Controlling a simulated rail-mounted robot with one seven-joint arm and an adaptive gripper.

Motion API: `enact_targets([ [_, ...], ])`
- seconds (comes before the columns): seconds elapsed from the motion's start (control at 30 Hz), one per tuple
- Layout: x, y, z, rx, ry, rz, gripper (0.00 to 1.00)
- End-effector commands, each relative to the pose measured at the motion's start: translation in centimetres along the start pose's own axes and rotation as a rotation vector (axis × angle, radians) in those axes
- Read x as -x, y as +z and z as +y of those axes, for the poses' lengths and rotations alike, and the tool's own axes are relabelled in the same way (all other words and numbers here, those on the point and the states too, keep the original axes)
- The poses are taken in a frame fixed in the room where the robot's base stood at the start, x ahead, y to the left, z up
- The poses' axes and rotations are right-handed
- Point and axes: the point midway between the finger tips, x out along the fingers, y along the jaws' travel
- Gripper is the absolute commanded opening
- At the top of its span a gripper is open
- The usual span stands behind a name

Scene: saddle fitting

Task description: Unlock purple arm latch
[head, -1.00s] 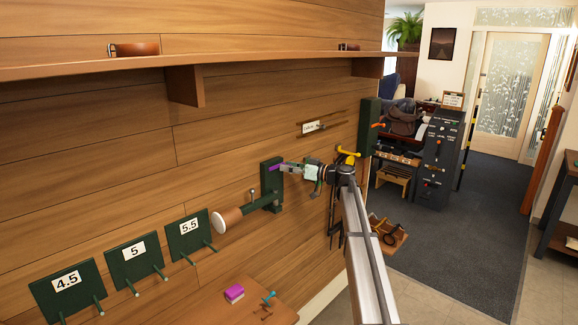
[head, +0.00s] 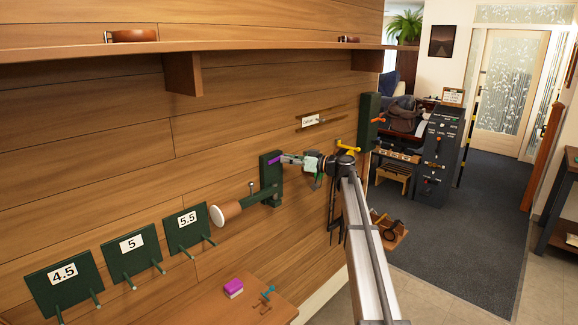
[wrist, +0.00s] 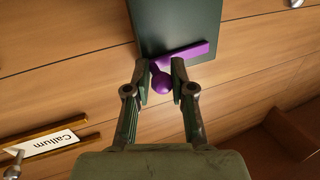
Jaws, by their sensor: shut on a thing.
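The purple latch (wrist: 181,56) is a bar with a round knob, set against a dark green bracket (wrist: 180,22) on the wood wall. In the wrist view my gripper (wrist: 162,72) has one finger on each side of the knob (wrist: 161,84) and is shut on it. In the head view the purple latch (head: 274,161) shows small at the top of the green wall bracket (head: 270,190), at the tip of my gripper (head: 287,160). A green arm with a white-ended wooden roll (head: 225,214) sticks out from this bracket.
Green plates marked 4.5 (head: 63,284), 5 (head: 131,252) and 5.5 (head: 188,228) hang on the wall at left. A shelf (head: 220,62) runs above. A sign reading Callum (wrist: 48,144) is on the wall.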

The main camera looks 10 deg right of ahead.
Motion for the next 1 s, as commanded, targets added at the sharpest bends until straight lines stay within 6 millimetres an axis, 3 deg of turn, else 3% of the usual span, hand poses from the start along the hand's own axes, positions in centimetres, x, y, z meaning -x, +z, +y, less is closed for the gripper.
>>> enact_targets([
  [0.17, -0.2, 0.3, -0.3, 0.091, -0.004, -0.03, 0.0],
  [1.0, -0.8, -3.3, -2.7, 0.73, 0.025, -0.241, 0.0],
])
